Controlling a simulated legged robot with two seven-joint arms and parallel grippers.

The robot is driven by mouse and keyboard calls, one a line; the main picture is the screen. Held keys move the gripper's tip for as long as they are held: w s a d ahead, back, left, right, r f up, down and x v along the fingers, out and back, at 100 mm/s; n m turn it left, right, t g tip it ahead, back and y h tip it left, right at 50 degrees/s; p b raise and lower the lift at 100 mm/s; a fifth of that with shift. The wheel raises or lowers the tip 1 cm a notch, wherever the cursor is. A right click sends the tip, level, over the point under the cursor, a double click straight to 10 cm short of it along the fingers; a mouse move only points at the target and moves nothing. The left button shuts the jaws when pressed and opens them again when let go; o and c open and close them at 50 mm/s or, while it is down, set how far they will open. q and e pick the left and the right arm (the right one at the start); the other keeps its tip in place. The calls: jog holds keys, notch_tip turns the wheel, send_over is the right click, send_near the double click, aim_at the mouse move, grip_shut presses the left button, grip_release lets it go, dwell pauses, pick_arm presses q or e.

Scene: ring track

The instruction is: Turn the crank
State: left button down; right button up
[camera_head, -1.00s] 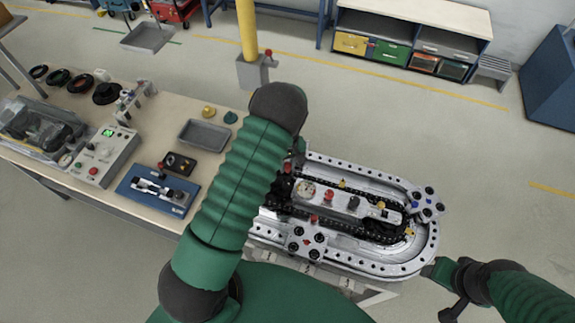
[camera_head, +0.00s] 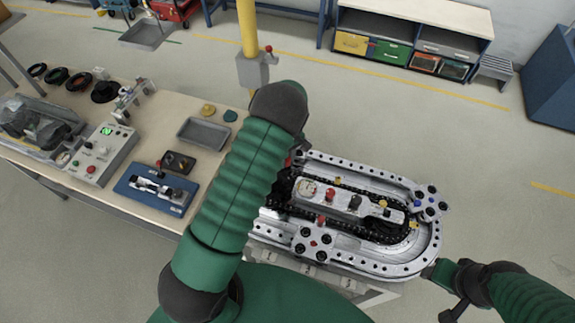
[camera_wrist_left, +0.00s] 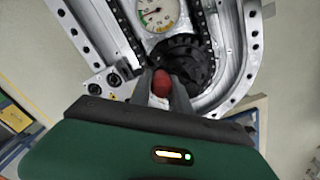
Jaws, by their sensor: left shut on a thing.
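The silver oval ring track (camera_head: 375,268) lies in the middle of the head view, with a dark chain around its inside. My left arm covers its left end. In the left wrist view, my left gripper (camera_wrist_left: 162,90) is shut on the red crank knob (camera_wrist_left: 161,82), next to a dark round sprocket (camera_wrist_left: 182,62). The crank's arm is hidden below the knob. Two carriages with dark rollers sit on the track, one at the front (camera_head: 313,243) and one at the right end (camera_head: 430,203). My right gripper (camera_head: 430,271) is by the track's front right edge; its fingers are unclear.
A round gauge (camera_head: 307,188), a red button (camera_head: 329,193) and a dark knob (camera_head: 354,202) stand on the track's middle plate. A workbench (camera_head: 165,112) with a grey tray (camera_head: 203,133) and a control box (camera_head: 103,152) is at left.

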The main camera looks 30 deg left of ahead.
pick_arm(q)
jog(key=shift+w+a+r+n, duration=0.1)
jog(key=shift+w+a+n, duration=0.15)
jog(key=shift+n, duration=0.25)
jog(key=c, duration=1.2)
grip_release()
jog(key=shift+d, duration=0.1)
notch_tip(320, 180, up, 17)
jog(key=b, duration=0.4)
jog(key=shift+f, duration=0.2)
